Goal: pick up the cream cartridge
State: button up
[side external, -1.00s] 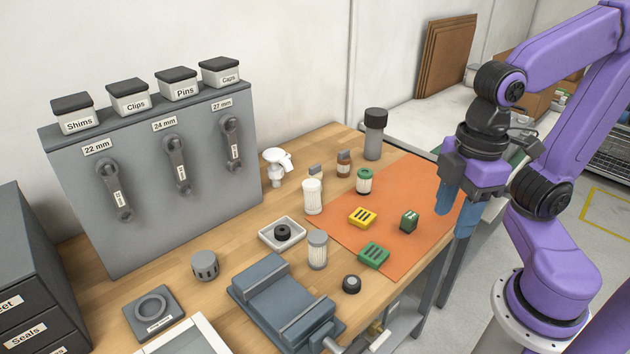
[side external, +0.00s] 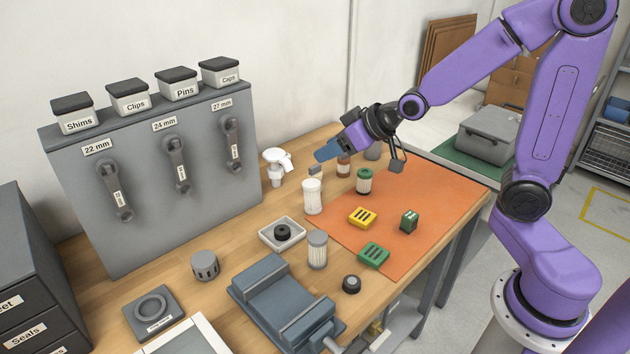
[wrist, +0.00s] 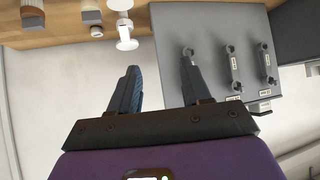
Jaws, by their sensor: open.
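The cream cartridge (side external: 313,197) is a pale, ribbed upright cylinder. It stands on the wooden bench at the left edge of the orange mat (side external: 440,196). My gripper (side external: 327,151) is above and behind it in the side view, tilted with its blue fingers pointing left. They are clear of the cartridge. In the wrist view my gripper (wrist: 160,88) is open with nothing between the fingers. Pale objects are cut off at that view's top edge; I cannot tell whether one is the cream cartridge.
A green-capped cartridge (side external: 364,181), a grey-capped cartridge (side external: 317,250) and a white dispenser (side external: 277,166) stand nearby. An amber bottle (side external: 343,167) is close to my gripper. The grey tool rack (side external: 150,180) is left; a vise (side external: 285,300) is in front.

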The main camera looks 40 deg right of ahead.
jog(key=w+d+r+m+t+h, duration=0.2)
jog(key=w+d+m+t+h, duration=0.15)
jog(key=w+d, duration=0.4)
send_near(317, 171)
jog(key=shift+t+y, duration=0.25)
jog(key=shift+f+x, duration=0.1)
jog(key=shift+x, duration=2)
jog(key=shift+f+x, duration=0.15)
jog(key=shift+x, duration=1.95)
jog(key=shift+s+d, duration=0.1)
jog(key=c, duration=0.7)
